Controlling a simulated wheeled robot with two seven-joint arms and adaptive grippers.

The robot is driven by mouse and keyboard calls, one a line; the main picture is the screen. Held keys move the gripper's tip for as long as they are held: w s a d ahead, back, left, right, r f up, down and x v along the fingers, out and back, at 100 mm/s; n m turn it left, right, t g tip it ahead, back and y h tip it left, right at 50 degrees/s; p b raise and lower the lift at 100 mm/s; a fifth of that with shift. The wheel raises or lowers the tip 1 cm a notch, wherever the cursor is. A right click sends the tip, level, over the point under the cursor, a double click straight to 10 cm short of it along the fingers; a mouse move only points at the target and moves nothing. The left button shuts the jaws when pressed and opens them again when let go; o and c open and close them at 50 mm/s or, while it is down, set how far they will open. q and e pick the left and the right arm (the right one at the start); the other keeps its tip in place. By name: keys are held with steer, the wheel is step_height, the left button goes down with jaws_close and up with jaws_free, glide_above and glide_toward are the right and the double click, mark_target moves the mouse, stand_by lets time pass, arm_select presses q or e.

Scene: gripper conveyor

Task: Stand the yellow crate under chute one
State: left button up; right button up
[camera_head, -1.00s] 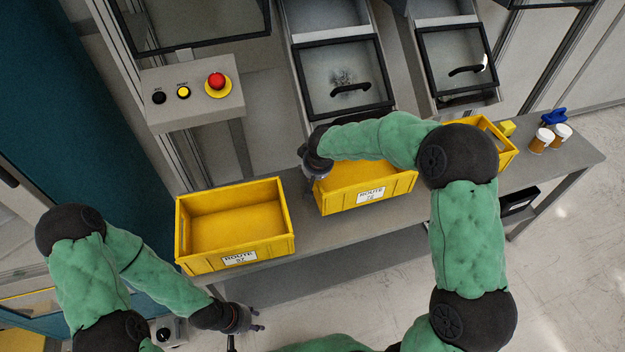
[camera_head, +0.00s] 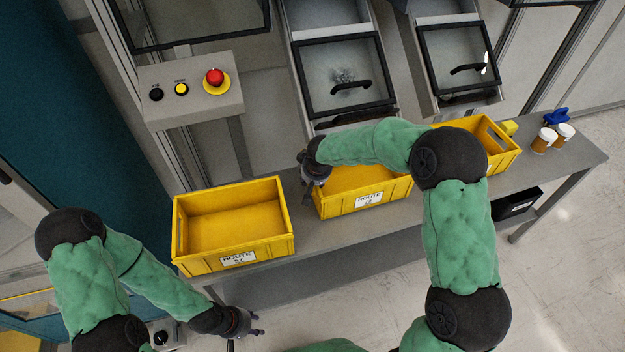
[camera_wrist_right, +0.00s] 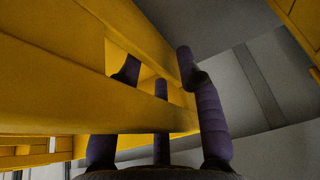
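Three yellow crates stand on the grey bench: the left crate (camera_head: 216,256), the middle crate (camera_head: 341,204) and the right crate (camera_head: 501,160). The left and middle crates carry white ROUTE labels. The left chute (camera_head: 347,78) is above the middle crate, the right chute (camera_head: 457,69) near the right crate. My right gripper (camera_head: 313,184) is at the left end of the middle crate. In the right wrist view, its purple fingers (camera_wrist_right: 161,85) are around a yellow crate wall (camera_wrist_right: 60,98); how tightly is unclear. My left gripper (camera_head: 250,324) is open and empty, low before the bench.
A button box (camera_head: 206,104) with a red knob stands at the back left. Small jars (camera_head: 545,140), a blue object (camera_head: 556,117) and a yellow block (camera_head: 508,128) sit on the bench's right end. A bare bench strip lies between the left and middle crates.

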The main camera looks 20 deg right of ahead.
steer(key=shift+s+r+p, duration=0.1)
steer(key=shift+r+p, duration=0.25)
steer(key=shift+r, duration=0.15)
steer(key=p+v, duration=0.3)
steer(key=v, duration=0.7)
steer(key=shift+s+r+p, duration=0.15)
steer(key=shift+p, duration=0.15)
steer(key=shift+s+r, duration=0.2)
steer(key=shift+r, duration=0.2)
steer(key=shift+d, duration=0.1)
